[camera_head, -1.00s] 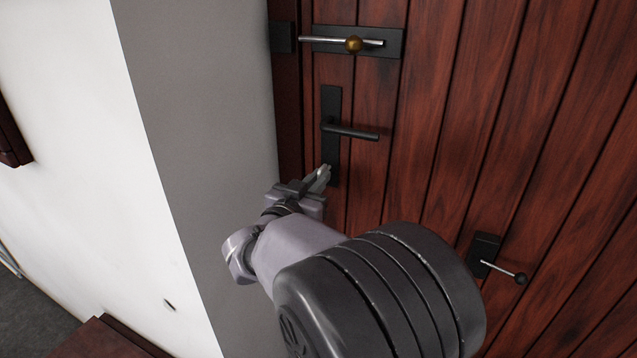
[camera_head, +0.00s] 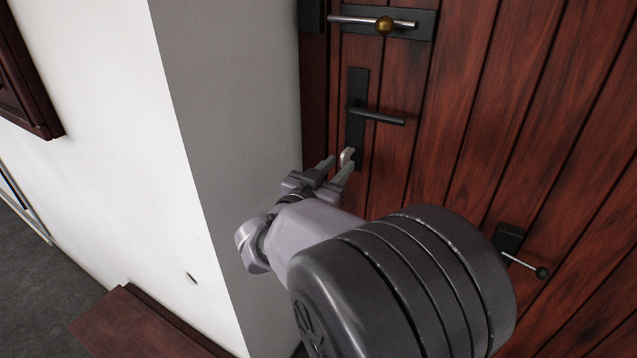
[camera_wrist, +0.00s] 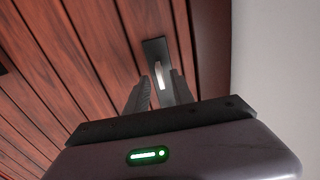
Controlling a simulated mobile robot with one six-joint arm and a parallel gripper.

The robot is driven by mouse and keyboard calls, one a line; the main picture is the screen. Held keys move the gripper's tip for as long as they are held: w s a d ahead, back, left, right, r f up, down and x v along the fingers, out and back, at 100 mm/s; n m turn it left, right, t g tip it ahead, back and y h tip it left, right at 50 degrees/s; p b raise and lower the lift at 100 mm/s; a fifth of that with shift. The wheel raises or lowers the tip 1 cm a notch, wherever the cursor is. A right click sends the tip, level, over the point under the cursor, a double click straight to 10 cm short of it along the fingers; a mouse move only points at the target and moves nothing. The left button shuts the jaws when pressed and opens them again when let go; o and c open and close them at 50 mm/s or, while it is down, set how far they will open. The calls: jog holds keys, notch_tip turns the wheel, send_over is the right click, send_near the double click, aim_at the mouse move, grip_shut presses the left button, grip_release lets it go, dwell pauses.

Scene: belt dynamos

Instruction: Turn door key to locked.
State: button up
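A small pale key (camera_head: 347,156) sits in the lower end of the black lock plate (camera_head: 357,140) on the dark red wooden door. It also shows as a bright sliver in the wrist view (camera_wrist: 162,79). I cannot tell its exact turn angle. My gripper (camera_head: 338,164) is in front of the key, its two fingers spread apart. In the wrist view my gripper (camera_wrist: 157,84) has the key in the gap between its fingers, with no visible contact. The black door handle (camera_head: 378,115) points right, above the key.
A slide bolt (camera_head: 355,21) with a brass knob is above the handle. A black-knobbed rod (camera_head: 525,264) sticks out from the door at lower right. A grey wall edge (camera_head: 235,130) stands close left of my gripper. A brown wooden ledge (camera_head: 140,325) is at lower left.

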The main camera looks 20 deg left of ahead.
jog(key=s+a+p, duration=0.1)
jog(key=s+p, duration=0.1)
jog(key=s, duration=1.3)
jog(key=w+d+r+m+g+y, duration=0.2)
jog(key=w+d+r+y, duration=0.1)
jog(key=w+d+r, duration=0.3)
jog(key=d+r+g+y, duration=0.2)
jog(key=d+g+y, duration=0.1)
jog(key=d, duration=0.7)
jog(key=s+d+f+g+h, duration=0.1)
jog(key=s+d+f+g, duration=0.1)
jog(key=s+d, duration=0.4)
jog(key=s+d+f+m+g+h, duration=0.1)
jog(key=s+d+f, duration=0.3)
jog(key=s, duration=0.4)
jog(key=s+d+f+g, duration=0.3)
jog(key=s+d+g, duration=0.1)
jog(key=s+d, duration=0.3)
jog(key=shift+d+f+h, duration=0.2)
jog(key=shift+d+h, duration=0.1)
jog(key=shift+h, duration=0.1)
